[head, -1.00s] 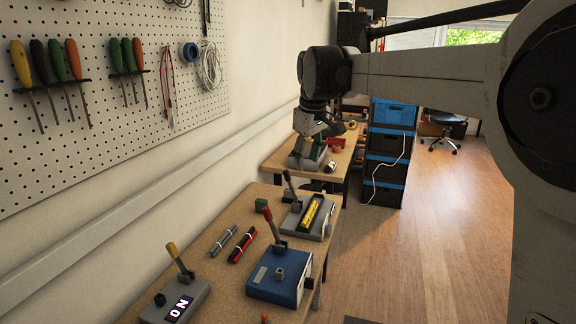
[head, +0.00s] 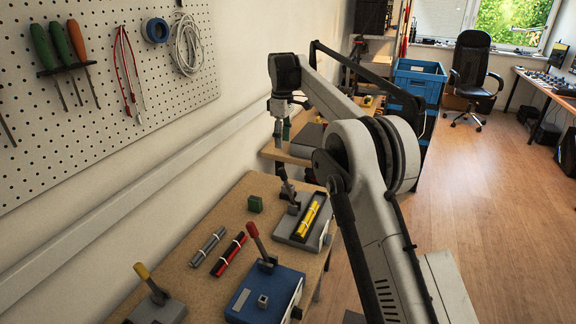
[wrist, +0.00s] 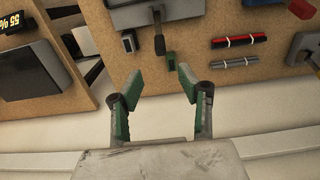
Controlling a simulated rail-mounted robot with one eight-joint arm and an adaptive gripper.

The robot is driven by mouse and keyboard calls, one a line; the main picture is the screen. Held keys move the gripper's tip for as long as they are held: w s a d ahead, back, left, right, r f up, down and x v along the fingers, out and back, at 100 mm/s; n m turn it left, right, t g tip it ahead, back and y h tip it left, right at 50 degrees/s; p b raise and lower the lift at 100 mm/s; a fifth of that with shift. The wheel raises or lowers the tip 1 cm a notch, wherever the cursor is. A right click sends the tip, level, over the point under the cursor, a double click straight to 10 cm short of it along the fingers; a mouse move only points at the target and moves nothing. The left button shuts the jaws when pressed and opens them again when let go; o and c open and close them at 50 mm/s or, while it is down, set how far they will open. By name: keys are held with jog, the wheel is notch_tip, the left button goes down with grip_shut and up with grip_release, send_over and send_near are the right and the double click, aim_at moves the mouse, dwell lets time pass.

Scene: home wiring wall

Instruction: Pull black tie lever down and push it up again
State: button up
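The black lever (head: 287,183) stands tilted up from a grey box (head: 304,222) that carries a bundle of yellow cables tied with white ties (head: 308,215). In the wrist view the lever's black handle (wrist: 159,44) points toward the gap between my fingers, apart from them. My gripper (wrist: 159,85) is open and empty, with green pads on both fingers. In the head view my gripper (head: 281,130) hangs above and beyond the lever, near the gap between the two tables.
A green block (head: 255,203) lies beside the grey box. Grey cables (head: 208,246), red and black cables (head: 229,254), a blue box with a red-handled lever (head: 256,240) and a yellow-handled lever (head: 150,283) are nearer. The pegboard wall (head: 100,110) runs along the left.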

aim_at(283, 168)
notch_tip(283, 168, down, 14)
jog(key=shift+r+p, duration=0.1)
jog(key=shift+p, duration=0.3)
dwell(0.3)
grip_shut()
